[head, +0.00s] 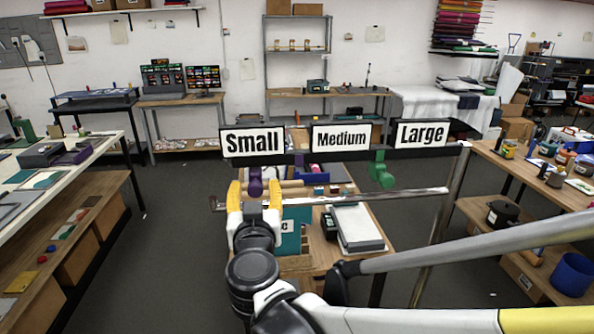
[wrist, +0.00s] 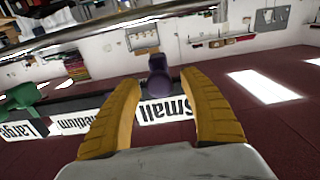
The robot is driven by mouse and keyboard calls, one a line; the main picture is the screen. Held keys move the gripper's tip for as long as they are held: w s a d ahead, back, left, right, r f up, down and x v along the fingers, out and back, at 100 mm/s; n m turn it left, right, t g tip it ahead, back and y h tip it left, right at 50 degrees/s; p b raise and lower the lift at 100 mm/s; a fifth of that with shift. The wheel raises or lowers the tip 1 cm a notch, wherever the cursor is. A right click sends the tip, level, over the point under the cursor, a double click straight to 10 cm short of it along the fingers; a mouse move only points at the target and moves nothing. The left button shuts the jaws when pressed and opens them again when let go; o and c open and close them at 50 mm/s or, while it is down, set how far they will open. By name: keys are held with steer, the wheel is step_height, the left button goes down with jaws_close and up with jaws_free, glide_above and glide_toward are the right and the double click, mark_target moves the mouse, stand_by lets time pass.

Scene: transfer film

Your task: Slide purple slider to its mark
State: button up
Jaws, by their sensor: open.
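The purple slider (head: 255,183) hangs from the dark rail (head: 340,156) below the white "Small" sign (head: 252,142). My gripper (head: 255,192) is open, with one yellow finger on each side of the purple slider. In the wrist view the purple slider (wrist: 159,82) shows between the tips of my open gripper (wrist: 158,78), with gaps on both sides. I cannot tell how deep it sits between them. A green slider (head: 381,172) hangs farther right, between the "Medium" sign (head: 341,138) and the "Large" sign (head: 422,133). I cannot make out a separate mark for the purple slider.
A metal bar (head: 400,196) runs below the rail to an upright post at the right. A wooden table (head: 318,262) with a grey-white tray (head: 357,228) stands beneath. Workbenches line the left and right sides. The floor (head: 180,230) at left is clear.

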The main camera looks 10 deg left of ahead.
jaws_close()
steer(key=w+d, duration=0.2)
steer(key=d, duration=0.7)
steer(key=shift+w+d, duration=0.15)
steer(key=shift+d, duration=0.25)
jaws_free()
